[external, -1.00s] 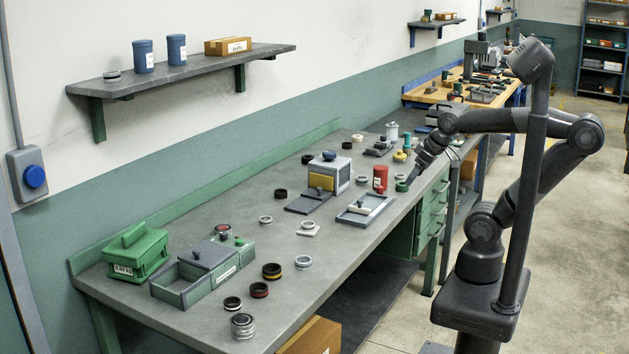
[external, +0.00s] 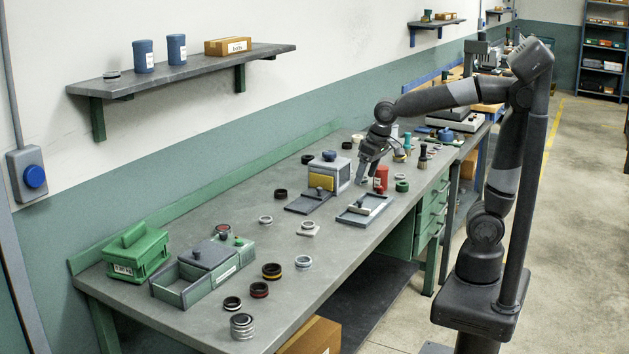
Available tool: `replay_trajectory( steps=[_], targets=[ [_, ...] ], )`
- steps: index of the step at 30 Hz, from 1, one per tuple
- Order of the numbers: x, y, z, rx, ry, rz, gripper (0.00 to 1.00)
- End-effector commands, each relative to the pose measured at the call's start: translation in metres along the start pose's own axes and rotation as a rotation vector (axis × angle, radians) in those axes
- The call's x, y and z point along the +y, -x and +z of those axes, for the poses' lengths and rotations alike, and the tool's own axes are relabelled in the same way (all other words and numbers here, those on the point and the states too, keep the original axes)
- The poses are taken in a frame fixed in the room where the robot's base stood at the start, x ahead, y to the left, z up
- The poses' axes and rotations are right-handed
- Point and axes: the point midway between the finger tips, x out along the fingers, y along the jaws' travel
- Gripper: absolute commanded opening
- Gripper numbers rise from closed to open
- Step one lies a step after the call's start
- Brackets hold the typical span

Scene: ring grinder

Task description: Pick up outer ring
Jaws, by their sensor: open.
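Several rings lie on the grey bench (external: 205,225), and I cannot tell which one is the outer ring. A silver ring (external: 362,180) lies near my gripper (external: 367,174), and a green ring (external: 402,186) is to its right. A dark ring (external: 280,193) and pale rings (external: 265,220) (external: 303,262) lie left of and nearer than the gripper. Dark banded rings (external: 271,271) and a silver ring stack (external: 242,327) are at the near end. My gripper is open and points down over the bench, apparently empty. Its height above the bench is unclear.
A grey box with a yellow front (external: 329,172) and a red cylinder (external: 381,178) flank my gripper. A shallow tray (external: 364,211) lies in front. A green lidded box (external: 136,252) and a grey-green case (external: 205,271) stand at the left end.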

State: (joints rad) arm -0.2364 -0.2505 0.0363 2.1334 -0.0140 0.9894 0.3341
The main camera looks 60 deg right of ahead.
Motion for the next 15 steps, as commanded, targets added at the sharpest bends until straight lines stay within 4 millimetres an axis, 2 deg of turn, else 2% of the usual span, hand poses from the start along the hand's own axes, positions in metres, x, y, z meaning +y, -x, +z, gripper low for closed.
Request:
replay_trajectory(
  steps=[1,7,15],
  targets=[
    [-0.016,-0.009,-0.010,-0.026,0.001,0.001,0.72],
    [-0.075,-0.043,-0.038,-0.108,-0.020,0.013,0.72],
    [-0.158,-0.102,-0.054,-0.208,-0.049,0.048,0.72]
  ],
)
